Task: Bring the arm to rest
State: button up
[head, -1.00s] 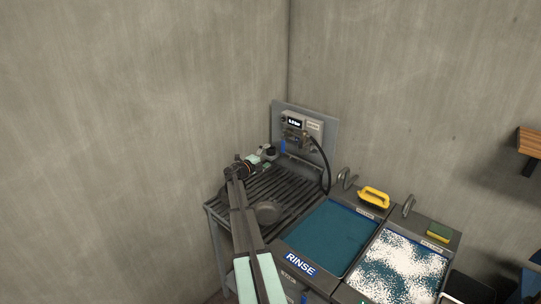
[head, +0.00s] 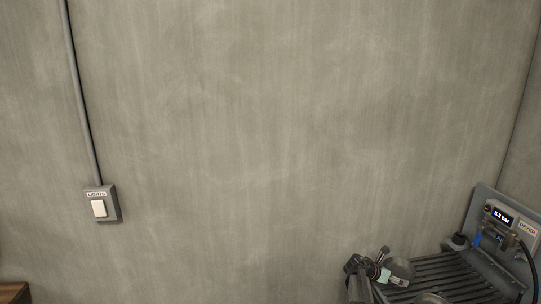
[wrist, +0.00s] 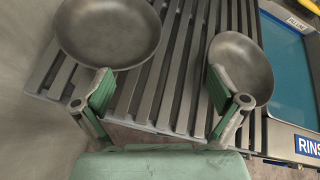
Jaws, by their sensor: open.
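My gripper (wrist: 162,95) is open and empty in the wrist view, its green-padded fingers spread wide above the slatted rack. In the head view my arm's end shows only partly at the bottom, beside the rack (head: 450,275). A grey metal bowl (wrist: 110,30) lies beyond the left finger in the wrist view. A second grey bowl (wrist: 242,68) lies on the rack beyond the right finger, partly hidden by it. I cannot tell whether the fingers touch either bowl.
A light switch (head: 99,208) is on the bare wall at left. A blue-filled rinse basin (wrist: 295,80) adjoins the rack's right side in the wrist view.

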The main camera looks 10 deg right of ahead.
jog(key=s+a+f+m+y, duration=0.35)
jog(key=s+a+m, duration=0.3)
jog(key=a, duration=1.05)
jog(key=s+a+f+m+y, duration=0.3)
jog(key=s+a+m+y, duration=0.35)
jog(key=a, duration=1.05)
jog(key=s+a+f+m+y, duration=0.3)
jog(key=a+m, duration=0.6)
jog(key=a, duration=0.7)
jog(key=s+f+g+b, duration=0.6)
jog(key=s+f+b, duration=0.4)
jog(key=s+f, duration=1.9)
jog(key=shift+s+f+g+h, duration=0.15)
jog(key=shift+s+g+h, duration=0.25)
jog(key=shift+s, duration=0.15)
